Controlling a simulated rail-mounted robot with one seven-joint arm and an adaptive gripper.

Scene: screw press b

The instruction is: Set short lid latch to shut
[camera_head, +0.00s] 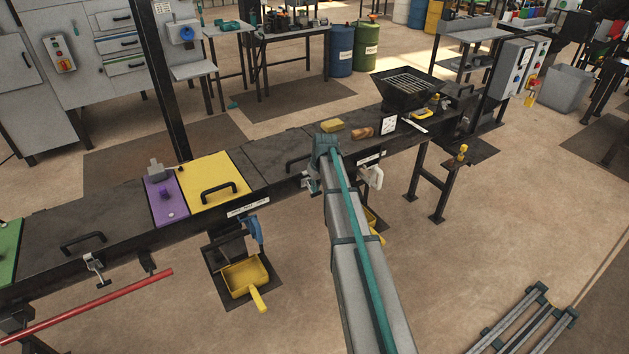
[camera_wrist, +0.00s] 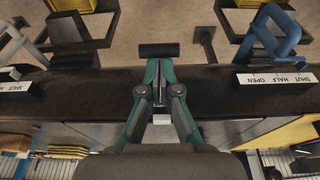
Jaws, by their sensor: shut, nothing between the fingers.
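My gripper (camera_wrist: 157,70) points at the front edge of the long dark press bed in the wrist view. Its teal fingers are together with nothing held between them. A short dark crossbar (camera_wrist: 158,50), apparently the latch handle, lies just beyond the fingertips; I cannot tell whether they touch. In the head view my arm hides most of this place, and a small metal latch part (camera_head: 311,184) shows left of it on the front rail. The latch's exact position is hidden. A similar metal latch (camera_head: 94,263) hangs further left, below a dark lid.
A blue lever (camera_head: 254,230) with a position label (camera_wrist: 277,80) is on one side, a pale lever (camera_head: 374,176) on the other. A yellow lid (camera_head: 220,168) lies left of my arm. A yellow pan (camera_head: 244,277) sits below. The floor in front is mostly open.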

